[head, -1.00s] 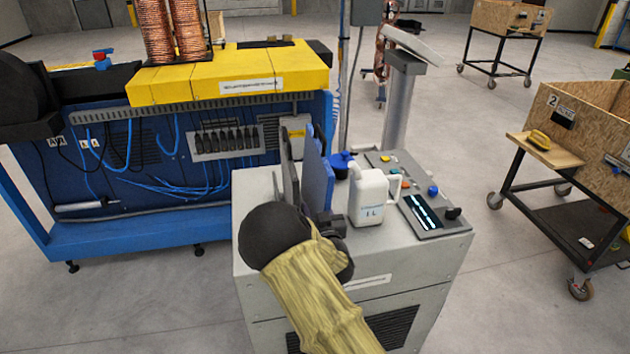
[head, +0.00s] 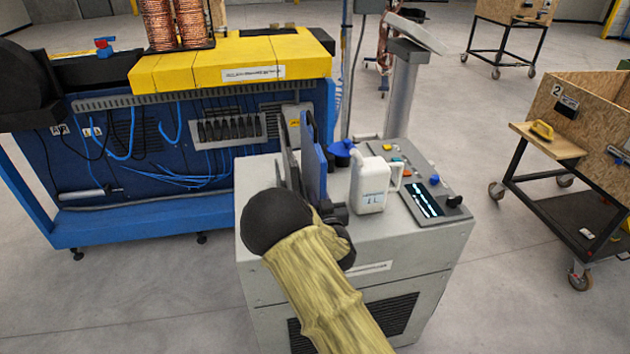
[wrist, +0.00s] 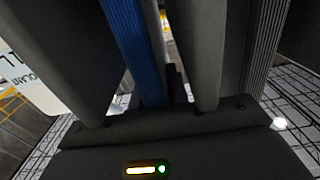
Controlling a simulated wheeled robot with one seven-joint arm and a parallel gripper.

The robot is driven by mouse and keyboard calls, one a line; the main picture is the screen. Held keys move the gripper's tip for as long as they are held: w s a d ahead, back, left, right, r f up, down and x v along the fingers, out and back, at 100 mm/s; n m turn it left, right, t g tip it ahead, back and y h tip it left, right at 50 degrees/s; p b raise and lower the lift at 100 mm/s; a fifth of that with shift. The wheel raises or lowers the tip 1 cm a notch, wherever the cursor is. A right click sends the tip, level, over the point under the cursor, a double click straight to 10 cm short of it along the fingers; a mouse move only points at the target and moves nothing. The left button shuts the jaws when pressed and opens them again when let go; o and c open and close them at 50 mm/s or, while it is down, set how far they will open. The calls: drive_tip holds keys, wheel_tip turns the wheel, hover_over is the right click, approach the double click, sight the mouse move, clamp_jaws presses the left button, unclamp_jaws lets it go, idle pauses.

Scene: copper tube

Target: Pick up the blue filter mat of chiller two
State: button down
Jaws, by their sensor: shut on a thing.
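The blue filter mat (head: 313,165) stands upright on top of the grey chiller (head: 400,262), beside a grey upright panel (head: 289,155). In the wrist view the blue mat (wrist: 137,45) runs between my two dark fingers. My gripper (wrist: 128,40) is shut on the mat. In the head view my gripper (head: 333,213) is at the mat's lower near edge, partly hidden by my dark wrist. The mat's lower end is hidden, so I cannot tell whether it touches the chiller.
A white jug (head: 370,187) stands close right of the mat, with a blue-topped container (head: 342,152) behind it. A control panel (head: 425,195) lies further right. A blue machine frame (head: 150,225) stands left and a wooden cart (head: 590,105) right.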

drive_tip(key=shift+r, duration=0.1)
wheel_tip(320, 180, up, 28)
drive_tip(key=b, duration=0.3)
drive_tip(key=shift+w, duration=0.15)
idle(0.4)
